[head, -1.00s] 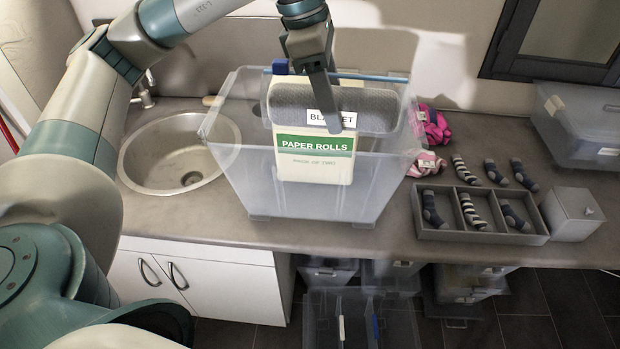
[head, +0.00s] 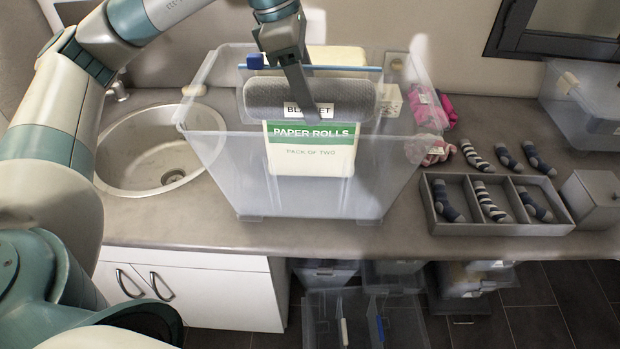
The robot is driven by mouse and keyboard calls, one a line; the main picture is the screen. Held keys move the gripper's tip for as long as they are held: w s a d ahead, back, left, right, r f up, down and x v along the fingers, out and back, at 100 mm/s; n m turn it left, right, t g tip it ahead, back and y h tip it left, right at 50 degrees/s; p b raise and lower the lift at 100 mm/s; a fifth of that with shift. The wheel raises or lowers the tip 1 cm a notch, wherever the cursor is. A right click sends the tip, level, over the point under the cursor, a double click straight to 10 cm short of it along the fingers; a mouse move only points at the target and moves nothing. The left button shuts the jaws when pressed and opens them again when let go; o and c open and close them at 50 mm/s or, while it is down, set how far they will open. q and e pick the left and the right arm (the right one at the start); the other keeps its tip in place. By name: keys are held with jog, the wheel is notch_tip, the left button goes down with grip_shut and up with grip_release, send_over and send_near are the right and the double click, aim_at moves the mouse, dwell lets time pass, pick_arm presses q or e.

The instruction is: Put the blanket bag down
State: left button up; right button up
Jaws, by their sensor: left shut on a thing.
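The blanket bag (head: 345,100) is a grey rolled bundle with a white label reading blanket and a blue edge strip above it. My left gripper (head: 302,105) comes down from above and is shut on it, its finger covering part of the label. The bag is at the mouth of a large clear plastic tub (head: 230,175) on the counter. A paper rolls pack (head: 312,155), white with a green band, shows just below the bag through the tub's wall. I cannot tell whether the bag touches the pack. My right gripper is not in view.
A round sink (head: 155,150) lies left of the tub. Right of it are pink items (head: 440,110), a grey divided tray (head: 500,225) of socks, several loose socks, a grey box (head: 592,200) and a clear bin (head: 585,110). Clear bins (head: 360,320) stand below the counter.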

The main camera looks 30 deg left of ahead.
pick_arm(q)
jog(key=shift+s+d+r, duration=0.1)
jog(key=shift+d, duration=0.05)
jog(key=shift+f, duration=0.45)
notch_tip(320, 180, down, 13)
jog(key=p, duration=0.5)
jog(key=shift+f, duration=0.2)
notch_tip(320, 180, down, 4)
jog(key=shift+r+p, duration=0.1)
jog(key=shift+p, duration=0.95)
